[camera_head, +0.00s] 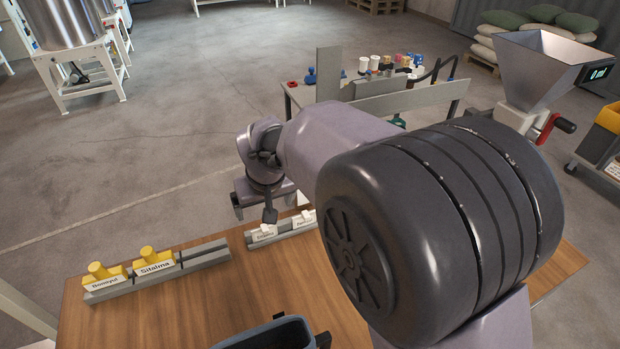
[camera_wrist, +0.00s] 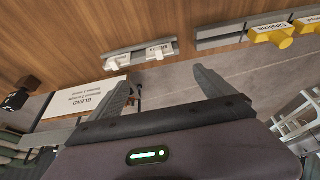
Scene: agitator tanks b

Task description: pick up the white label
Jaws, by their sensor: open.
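Two white labels stand on a grey rail (camera_wrist: 139,54) on the wooden table. In the head view, the left white label (camera_head: 262,234) is just below my gripper (camera_head: 262,206), and the right white label (camera_head: 304,219) is partly hidden by my arm. In the wrist view they show as a left white label (camera_wrist: 118,63) and a right white label (camera_wrist: 159,52). Their printed text is too small to read surely. My gripper (camera_wrist: 165,82) is open and empty, its fingers apart from both labels.
Two yellow labels (camera_head: 152,260) stand on another grey rail (camera_head: 204,256) at the left. A dark bin (camera_head: 265,335) is at the table's front edge. A white BLEND card (camera_wrist: 85,101) shows in the wrist view. The wooden table (camera_head: 215,300) between is clear.

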